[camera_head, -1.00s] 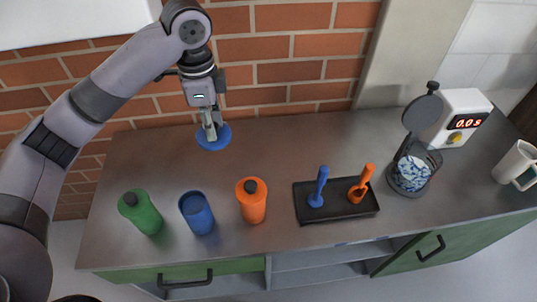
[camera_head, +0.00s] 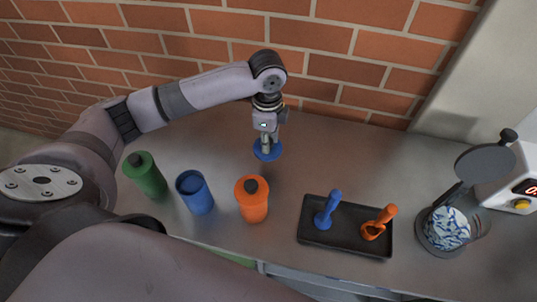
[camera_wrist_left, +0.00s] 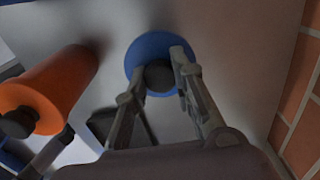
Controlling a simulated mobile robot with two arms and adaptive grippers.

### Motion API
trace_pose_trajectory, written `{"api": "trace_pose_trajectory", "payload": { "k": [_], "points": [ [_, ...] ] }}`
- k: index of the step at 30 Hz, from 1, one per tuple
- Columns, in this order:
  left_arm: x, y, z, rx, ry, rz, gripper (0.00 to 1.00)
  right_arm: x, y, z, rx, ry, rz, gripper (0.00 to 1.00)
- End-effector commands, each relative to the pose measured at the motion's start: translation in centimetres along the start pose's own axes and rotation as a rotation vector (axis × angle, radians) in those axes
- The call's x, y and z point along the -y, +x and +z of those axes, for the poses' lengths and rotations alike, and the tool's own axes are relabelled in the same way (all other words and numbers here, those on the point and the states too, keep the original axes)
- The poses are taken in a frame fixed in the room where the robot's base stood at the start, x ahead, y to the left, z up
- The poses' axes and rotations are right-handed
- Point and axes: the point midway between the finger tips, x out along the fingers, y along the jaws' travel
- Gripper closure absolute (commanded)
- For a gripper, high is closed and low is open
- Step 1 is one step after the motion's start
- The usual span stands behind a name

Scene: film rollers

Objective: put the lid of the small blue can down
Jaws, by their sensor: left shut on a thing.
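The blue lid (camera_head: 267,151) is a flat round disc with a dark knob, which shows in the left wrist view (camera_wrist_left: 145,48). My left gripper (camera_head: 266,142) is shut on the lid's knob, at the back of the counter near the brick wall. I cannot tell whether the lid touches the counter. The small blue can (camera_head: 195,192) stands upright and open at the top, to the front left of the lid. My right gripper is not in view.
A green can (camera_head: 146,175) and an orange can (camera_head: 252,200), both lidded, flank the blue can. A black tray (camera_head: 345,249) holds a blue scoop (camera_head: 328,209) and an orange scoop (camera_head: 379,222). Counter around the lid is clear.

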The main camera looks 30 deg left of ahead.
Motion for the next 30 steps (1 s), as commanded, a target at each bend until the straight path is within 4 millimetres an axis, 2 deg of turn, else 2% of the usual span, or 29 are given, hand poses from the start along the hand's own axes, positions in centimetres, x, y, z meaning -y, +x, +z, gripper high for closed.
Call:
{"api": "trace_pose_trajectory", "payload": {
  "k": [3,6,10,16,29,30],
  "points": [
    [-0.1,2.2,0.0,0.0,0.0,0.002,1.0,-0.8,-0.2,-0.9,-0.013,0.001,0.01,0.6],
    [0.0,3.3,0.0,0.0,-0.001,0.0,1.0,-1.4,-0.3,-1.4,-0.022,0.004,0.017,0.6],
    [0.0,4.4,0.0,0.0,-0.001,0.002,1.0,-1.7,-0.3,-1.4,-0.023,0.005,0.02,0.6],
    [0.0,7.3,-0.1,-0.001,0.0,0.001,1.0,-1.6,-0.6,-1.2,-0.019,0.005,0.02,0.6],
    [0.0,8.1,0.0,0.0,0.0,-0.001,1.0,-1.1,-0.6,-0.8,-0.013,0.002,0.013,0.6],
    [0.0,8.2,0.0,-0.001,0.0,-0.001,0.76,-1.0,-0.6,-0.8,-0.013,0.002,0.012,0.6]
  ]
}}
